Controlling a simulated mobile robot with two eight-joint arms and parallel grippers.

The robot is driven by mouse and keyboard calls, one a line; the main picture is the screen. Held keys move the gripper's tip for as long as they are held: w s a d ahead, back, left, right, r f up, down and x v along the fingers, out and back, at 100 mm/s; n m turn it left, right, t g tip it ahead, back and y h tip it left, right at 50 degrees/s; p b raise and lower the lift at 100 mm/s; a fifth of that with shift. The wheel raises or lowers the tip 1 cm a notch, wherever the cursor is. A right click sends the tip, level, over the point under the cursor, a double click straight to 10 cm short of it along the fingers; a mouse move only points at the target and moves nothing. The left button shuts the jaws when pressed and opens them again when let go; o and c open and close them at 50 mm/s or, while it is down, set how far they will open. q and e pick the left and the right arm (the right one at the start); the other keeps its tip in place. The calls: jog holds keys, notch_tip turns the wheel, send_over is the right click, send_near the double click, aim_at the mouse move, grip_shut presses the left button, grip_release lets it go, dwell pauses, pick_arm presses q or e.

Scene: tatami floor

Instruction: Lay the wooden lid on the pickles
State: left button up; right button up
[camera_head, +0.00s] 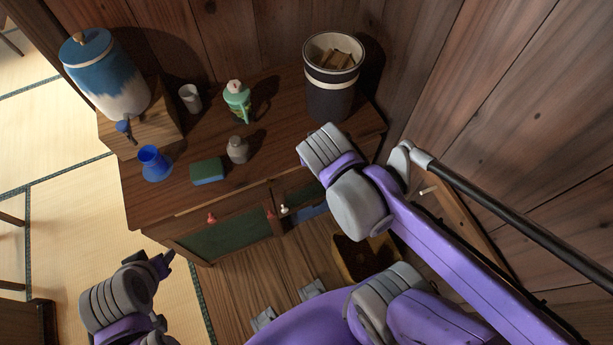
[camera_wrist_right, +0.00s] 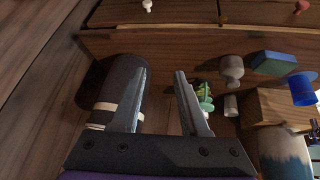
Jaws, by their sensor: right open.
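A tall dark crock (camera_head: 331,98) with a pale band stands at the back right of the wooden cabinet top, with light brown pieces inside. I cannot tell whether these are pickles. The crock's side also shows in the right wrist view (camera_wrist_right: 115,80). I can make out no separate wooden lid. My right gripper (camera_wrist_right: 161,72) is open and empty, its left finger overlapping the crock's edge in that view; contact cannot be judged. In the head view the right wrist hides its fingers. My left gripper (camera_head: 162,262) is low at left, its jaws unclear.
A wooden wall closes the right.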

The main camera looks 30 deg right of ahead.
jog(key=s+a+f+n+y, duration=0.2)
jog(key=s+a+n+y, duration=0.1)
jog(key=s+a, duration=0.1)
jog(key=shift+a+f, duration=0.35)
jog(key=shift+a, duration=0.4)
